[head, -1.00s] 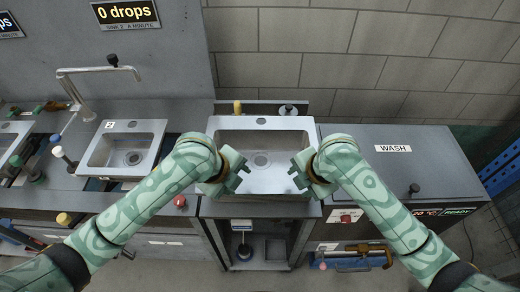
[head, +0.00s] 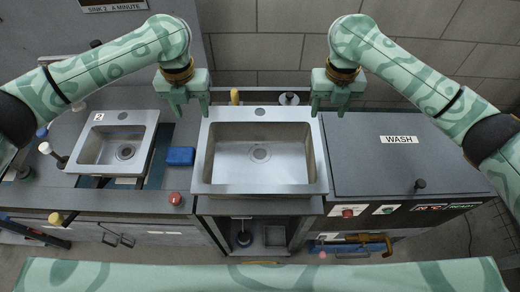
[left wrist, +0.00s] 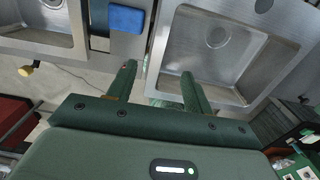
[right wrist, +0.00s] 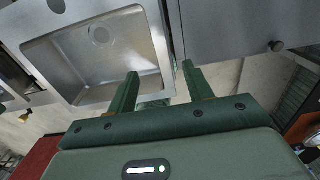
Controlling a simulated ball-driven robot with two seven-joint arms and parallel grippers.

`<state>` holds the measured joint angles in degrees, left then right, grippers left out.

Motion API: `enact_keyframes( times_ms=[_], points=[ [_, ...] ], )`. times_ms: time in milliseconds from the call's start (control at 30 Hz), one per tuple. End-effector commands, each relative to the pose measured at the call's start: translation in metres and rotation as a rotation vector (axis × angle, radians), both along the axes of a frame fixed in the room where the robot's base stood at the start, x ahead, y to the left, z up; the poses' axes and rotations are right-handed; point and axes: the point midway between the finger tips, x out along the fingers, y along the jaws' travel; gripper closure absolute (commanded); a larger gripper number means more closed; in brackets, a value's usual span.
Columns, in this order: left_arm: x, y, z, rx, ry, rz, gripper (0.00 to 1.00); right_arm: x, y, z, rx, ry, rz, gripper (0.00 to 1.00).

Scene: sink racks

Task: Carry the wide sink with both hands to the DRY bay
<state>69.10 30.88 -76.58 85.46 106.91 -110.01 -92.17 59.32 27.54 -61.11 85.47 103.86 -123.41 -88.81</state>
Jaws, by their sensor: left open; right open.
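The wide sink (head: 259,188), a shallow steel basin with a drain, sits on the bench in the middle of the head view. My left gripper (head: 190,112) is open and empty, raised near the sink's far left corner. My right gripper (head: 329,112) is open and empty, raised near its far right corner. The sink also shows in the left wrist view (left wrist: 203,62) and in the right wrist view (right wrist: 90,62). Both grippers are apart from it, as far as I can tell. No DRY label is in view.
A smaller sink (head: 118,167) marked 2 and a blue block (head: 181,156) lie to the left. The WASH unit (head: 370,172), with a dark flat lid and a black knob (head: 420,184), stands directly to the right. A red button (head: 175,198) is at the bench's front edge.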

Motion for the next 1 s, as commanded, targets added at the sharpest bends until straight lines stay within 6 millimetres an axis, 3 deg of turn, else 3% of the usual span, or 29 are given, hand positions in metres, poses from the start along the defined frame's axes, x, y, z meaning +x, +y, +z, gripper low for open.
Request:
enact_keyframes(
  times_ms=[700, 1000],
  points=[
    [-0.002, 0.000, -0.131, 0.001, 0.001, 0.001, 0.49, -0.002, 0.000, -0.131, -0.001, 0.003, -0.002, 0.49],
    [-0.001, -0.001, -0.155, -0.001, 0.000, 0.001, 0.49, -0.001, 0.000, -0.155, 0.000, 0.001, 0.000, 0.49]
  ],
)
